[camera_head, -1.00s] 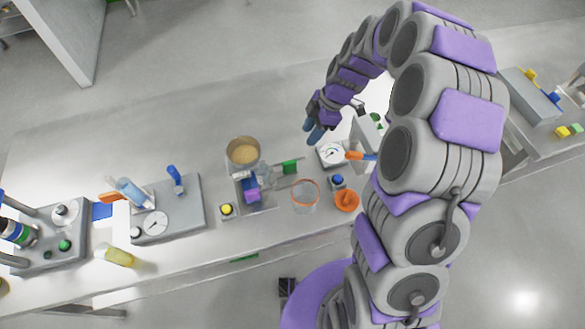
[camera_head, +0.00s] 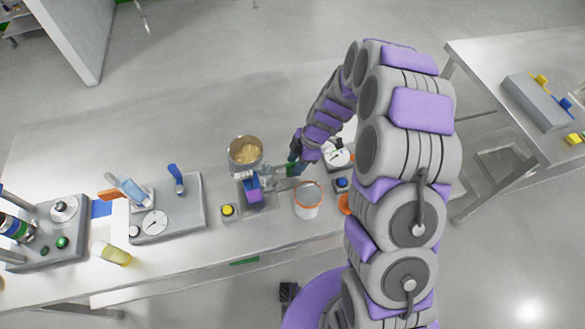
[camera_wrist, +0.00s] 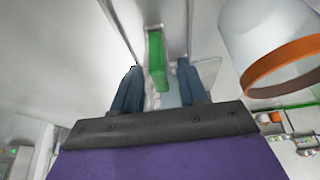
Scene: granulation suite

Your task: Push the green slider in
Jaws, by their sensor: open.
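The green slider (camera_head: 290,168) is at the right end of a metal arm on the dosing device (camera_head: 252,188) with the bowl of tan powder. My gripper (camera_head: 296,162) is right at the slider and partly hides it in the head view. In the wrist view, the slider (camera_wrist: 156,60) appears as an upright green block between the two blue fingers of my open gripper (camera_wrist: 159,72). Gaps show on both sides of the block at the fingertips; I cannot tell whether anything touches it.
A clear cup with an orange rim (camera_head: 307,203) stands close in front of my gripper, and is large at right in the wrist view (camera_wrist: 265,35). A dial gauge (camera_head: 338,157) and a blue button (camera_head: 341,184) are to the right. The bench behind is clear.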

